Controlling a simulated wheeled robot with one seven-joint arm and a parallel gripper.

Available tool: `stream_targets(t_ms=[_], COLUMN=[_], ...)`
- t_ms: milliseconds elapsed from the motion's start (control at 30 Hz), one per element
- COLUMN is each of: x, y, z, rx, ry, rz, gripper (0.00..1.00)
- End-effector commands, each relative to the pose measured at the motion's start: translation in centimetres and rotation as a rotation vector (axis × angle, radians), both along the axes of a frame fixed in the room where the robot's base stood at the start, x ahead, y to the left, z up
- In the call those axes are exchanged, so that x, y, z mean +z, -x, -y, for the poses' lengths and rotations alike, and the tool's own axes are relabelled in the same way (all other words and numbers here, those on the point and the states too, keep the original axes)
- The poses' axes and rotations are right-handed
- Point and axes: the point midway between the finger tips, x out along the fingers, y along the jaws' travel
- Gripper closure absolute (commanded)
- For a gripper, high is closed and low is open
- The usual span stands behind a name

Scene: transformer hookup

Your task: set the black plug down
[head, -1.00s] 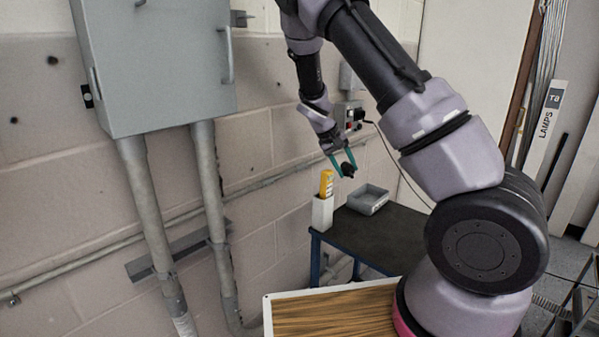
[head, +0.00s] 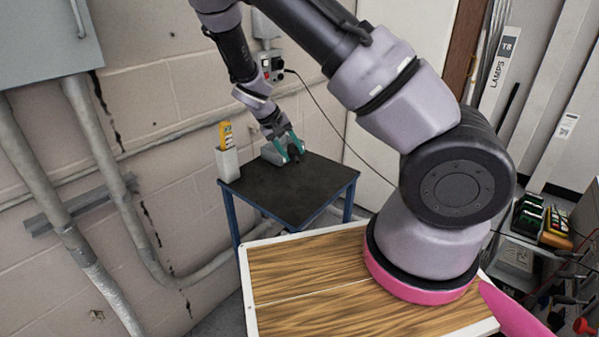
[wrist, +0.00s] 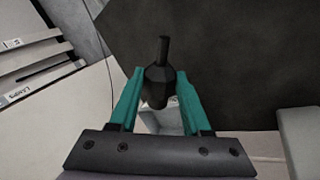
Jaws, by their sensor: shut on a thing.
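The black plug (wrist: 158,85) is held between the teal fingers of my gripper (wrist: 158,74), its thin end pointing away from the wrist. In the head view my gripper (head: 289,148) is at the back of the small table, in front of the grey tray. The plug (head: 294,153) shows there only as a small dark shape. The dark table top (head: 290,192) lies beneath it and also fills the upper right of the wrist view (wrist: 240,50). I cannot tell whether the plug touches the table.
The grey tray (head: 270,153) is partly hidden behind my gripper. A white holder (head: 228,165) with a yellow item (head: 226,135) stands at the table's left corner. A wall box (head: 272,66) trails a black cable. The table's front is clear.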

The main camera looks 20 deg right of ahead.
Motion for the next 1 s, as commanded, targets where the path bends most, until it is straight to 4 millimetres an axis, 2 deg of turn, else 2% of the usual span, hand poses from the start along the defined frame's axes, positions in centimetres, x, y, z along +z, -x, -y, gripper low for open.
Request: stream_targets(t_ms=[100,267,500,1000], x=[-1.9,-3.1,-6.2,-7.4], y=[0.0,-0.1,0.0,0.1], z=[0.1,0.0,0.1,0.0], rx=[-0.001,0.000,-0.001,0.001], ry=[0.001,0.000,0.001,0.001], rz=[0.000,0.001,-0.001,-0.003], gripper=[1.00,1.00,1.00,1.00])
